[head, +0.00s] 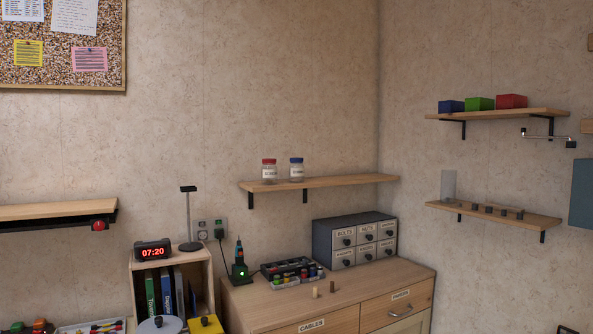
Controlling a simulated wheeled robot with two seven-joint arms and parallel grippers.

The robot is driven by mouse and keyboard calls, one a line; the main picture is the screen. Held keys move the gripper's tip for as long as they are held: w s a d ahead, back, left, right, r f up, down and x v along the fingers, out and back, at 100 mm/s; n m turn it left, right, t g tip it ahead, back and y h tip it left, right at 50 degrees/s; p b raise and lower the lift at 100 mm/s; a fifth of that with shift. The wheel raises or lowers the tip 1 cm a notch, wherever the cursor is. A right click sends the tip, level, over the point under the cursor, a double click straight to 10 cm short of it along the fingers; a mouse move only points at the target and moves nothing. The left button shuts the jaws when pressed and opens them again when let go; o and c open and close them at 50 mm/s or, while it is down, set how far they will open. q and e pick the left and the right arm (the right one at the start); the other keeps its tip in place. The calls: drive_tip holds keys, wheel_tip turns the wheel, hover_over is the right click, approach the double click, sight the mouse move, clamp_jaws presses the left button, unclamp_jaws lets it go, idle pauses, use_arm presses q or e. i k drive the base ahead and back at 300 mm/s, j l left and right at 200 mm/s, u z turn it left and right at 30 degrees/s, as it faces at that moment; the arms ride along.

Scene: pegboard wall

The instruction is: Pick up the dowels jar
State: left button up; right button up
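Two clear jars with white labels stand upright on the middle wall shelf. One jar (269,170) has a red lid and the other jar (296,170) has a blue lid. They stand close together near the left part of the shelf, with a gap between them. The label print is too small to tell for sure which is the dowels jar. Neither of my grippers shows in the head view.
The wooden shelf (345,181) is bare right of the jars. Below it stand a dresser (260,305) with a labelled drawer cabinet (330,230), a parts tray (292,268) and a charger with a green light (240,272). A clock (152,250) and lamp (189,220) stand left.

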sight(296, 169)
drive_tip(key=i+l+u, duration=0.25)
drive_tip(key=i+l, duration=0.65)
drive_tip(key=i, duration=0.15)
drive_tip(key=i+l+u, duration=0.25)
drive_tip(key=i+l, duration=0.7)
drive_tip(key=l, duration=0.15)
